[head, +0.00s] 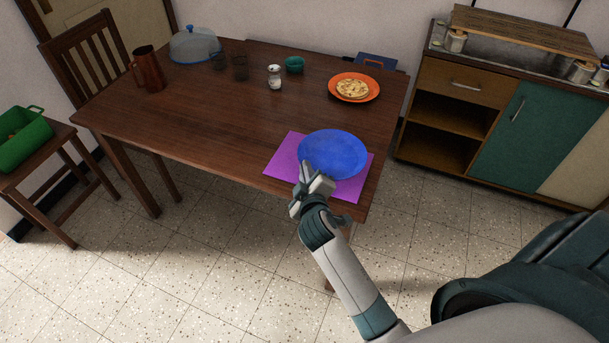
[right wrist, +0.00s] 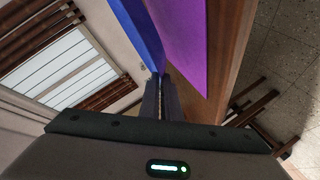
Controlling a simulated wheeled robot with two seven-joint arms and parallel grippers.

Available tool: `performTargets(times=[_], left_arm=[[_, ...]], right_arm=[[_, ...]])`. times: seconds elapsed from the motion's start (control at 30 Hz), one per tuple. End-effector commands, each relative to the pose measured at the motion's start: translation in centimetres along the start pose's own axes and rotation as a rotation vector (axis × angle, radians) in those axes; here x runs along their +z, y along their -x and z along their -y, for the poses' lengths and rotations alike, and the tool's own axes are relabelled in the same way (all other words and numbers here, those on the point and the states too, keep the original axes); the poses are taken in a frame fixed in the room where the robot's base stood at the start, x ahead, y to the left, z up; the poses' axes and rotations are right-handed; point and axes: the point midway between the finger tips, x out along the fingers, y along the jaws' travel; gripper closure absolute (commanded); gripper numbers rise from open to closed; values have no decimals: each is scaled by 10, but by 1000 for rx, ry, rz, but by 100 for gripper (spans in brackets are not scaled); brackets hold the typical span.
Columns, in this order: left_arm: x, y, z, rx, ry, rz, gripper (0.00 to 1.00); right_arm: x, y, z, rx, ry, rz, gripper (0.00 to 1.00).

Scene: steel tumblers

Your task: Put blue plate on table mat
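The blue plate (head: 333,152) is over the purple table mat (head: 284,160) at the near right corner of the wooden table, covering much of the mat's upper right part. My right gripper (head: 308,176) is at the plate's near left rim, its fingers close together on the rim. In the right wrist view the fingers (right wrist: 161,88) meet at the end of the blue plate (right wrist: 143,30), beside the purple mat (right wrist: 182,40). Whether the plate's underside fully touches the mat is hidden. My left gripper is out of view.
An orange plate with flat food (head: 373,82) stands behind the blue plate. A teal bowl (head: 295,64), a shaker (head: 274,77), dark cups (head: 240,68), a glass dome (head: 194,44) and a brown pitcher (head: 148,68) stand farther back. The table's middle is clear.

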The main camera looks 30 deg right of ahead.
Motion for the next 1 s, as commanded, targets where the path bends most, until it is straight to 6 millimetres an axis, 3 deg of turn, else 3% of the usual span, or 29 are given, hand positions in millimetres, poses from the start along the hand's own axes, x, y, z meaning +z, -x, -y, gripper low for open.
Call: performTargets(times=[0.2, 0.57, 1.0], left_arm=[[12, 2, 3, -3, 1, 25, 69], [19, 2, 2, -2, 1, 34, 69], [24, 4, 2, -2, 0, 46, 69]], right_arm=[[1, -21, 5, 1, 1, -1, 100], [2, -22, 6, 1, 0, 0, 100], [25, -33, 36, -1, 0, -1, 100]])
